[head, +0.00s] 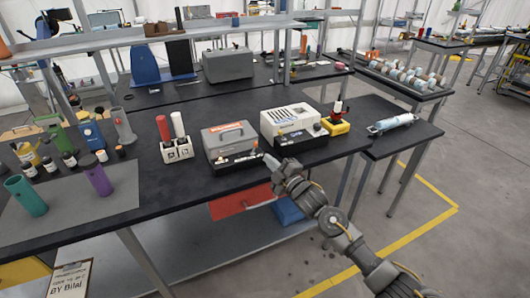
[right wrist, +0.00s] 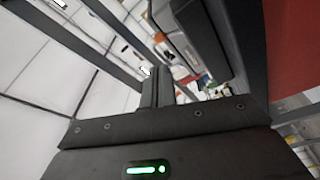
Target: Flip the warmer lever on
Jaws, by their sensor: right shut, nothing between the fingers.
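A white vented unit (head: 288,114) with a black control front (head: 303,138) stands on the dark table. A grey lidded case with a handle (head: 228,134) on a black base (head: 236,163) stands to its left. I cannot tell for certain which is the warmer, and small parts on both black fronts are too small to tell as a lever. My right gripper (head: 269,162) is shut and empty, close in front of the two units near the table's front edge. Its fingers also show in the right wrist view (right wrist: 157,88), pressed together. My left gripper is out of view.
A stand with red and white tubes (head: 177,150) is left of the grey case. A yellow block (head: 337,127) with a red and black top stands right of the white unit. A red drawer (head: 240,202) hangs below the table edge.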

